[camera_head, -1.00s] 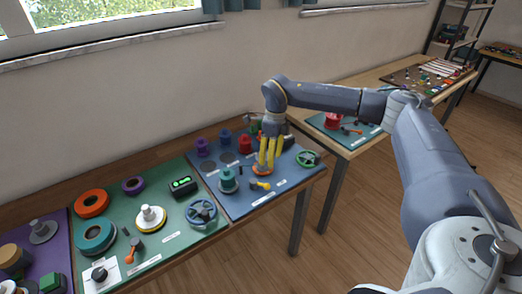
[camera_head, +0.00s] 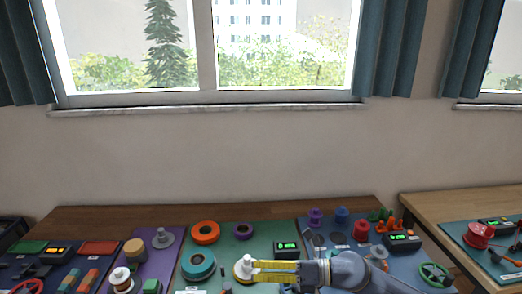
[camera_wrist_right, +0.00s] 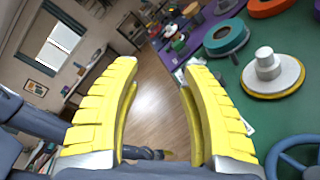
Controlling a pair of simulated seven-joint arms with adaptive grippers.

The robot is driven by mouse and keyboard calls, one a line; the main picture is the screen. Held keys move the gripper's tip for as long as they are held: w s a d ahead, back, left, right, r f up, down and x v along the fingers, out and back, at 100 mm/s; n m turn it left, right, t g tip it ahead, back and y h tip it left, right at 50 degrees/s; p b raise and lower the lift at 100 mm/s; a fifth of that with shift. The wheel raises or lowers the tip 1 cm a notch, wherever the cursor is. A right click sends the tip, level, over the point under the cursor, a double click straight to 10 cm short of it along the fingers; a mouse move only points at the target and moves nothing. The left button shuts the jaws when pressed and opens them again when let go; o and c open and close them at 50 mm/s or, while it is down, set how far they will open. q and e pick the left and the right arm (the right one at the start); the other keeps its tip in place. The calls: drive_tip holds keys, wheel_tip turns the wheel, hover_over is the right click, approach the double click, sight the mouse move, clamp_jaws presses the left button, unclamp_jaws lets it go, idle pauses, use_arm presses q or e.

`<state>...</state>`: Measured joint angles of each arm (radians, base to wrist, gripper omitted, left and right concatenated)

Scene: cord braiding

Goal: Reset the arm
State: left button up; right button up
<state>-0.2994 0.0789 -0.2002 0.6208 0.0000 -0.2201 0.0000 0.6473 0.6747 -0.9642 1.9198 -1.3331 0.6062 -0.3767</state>
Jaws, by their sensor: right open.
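My right arm comes in from the bottom right in the head view. Its gripper (camera_head: 256,271) has yellow fingers pointing left, beside the white spool in the picture. My left gripper is in neither view.
The air above the bench is clear.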

wheel_tip(320, 180, up, 6)
drive_tip(key=w+d+m+t, duration=0.1)
drive_tip(key=d+m+t, duration=0.1)
drive_tip(key=m+t, duration=0.9)
drive_tip(key=d+f+m+t+h, duration=0.6)
drive_tip(key=d+m+h, duration=0.55)
drive_tip(key=m, duration=0.25)
drive_tip(key=s+d+f+m+g+h, duration=0.6)
drive_tip(key=s+d+f+m+h, duration=0.3)
drive_tip(key=d+f, duration=0.35)
drive_tip(key=s+d+f+m+g, duration=0.1)
drive_tip(key=s+d+f+g, duration=0.25)
drive_tip(key=s, duration=0.35)
drive_tip(key=s+d+f+m+g, duration=0.1)
drive_tip(key=s+d+f+g, duration=0.2)
drive_tip(key=s, duration=0.5)
drive_tip(key=s+a+f+g+y, duration=0.1)
drive_tip(key=s+a+f, duration=0.15)
drive_tip(key=f, duration=1.45)
drive_tip(key=s+a+f+g+y, duration=0.15)
drive_tip(key=a+f, duration=0.25)
drive_tip(key=f, duration=1.2)
drive_tip(key=s+f+m+g+y, duration=0.1)
drive_tip(key=s+f+m+g, duration=0.2)
drive_tip(key=s+f, duration=1.7)
drive_tip(key=shift+s+a+f, duration=0.15)
drive_tip(key=shift+s+a, duration=0.1)
drive_tip(key=shift+s, duration=0.15)
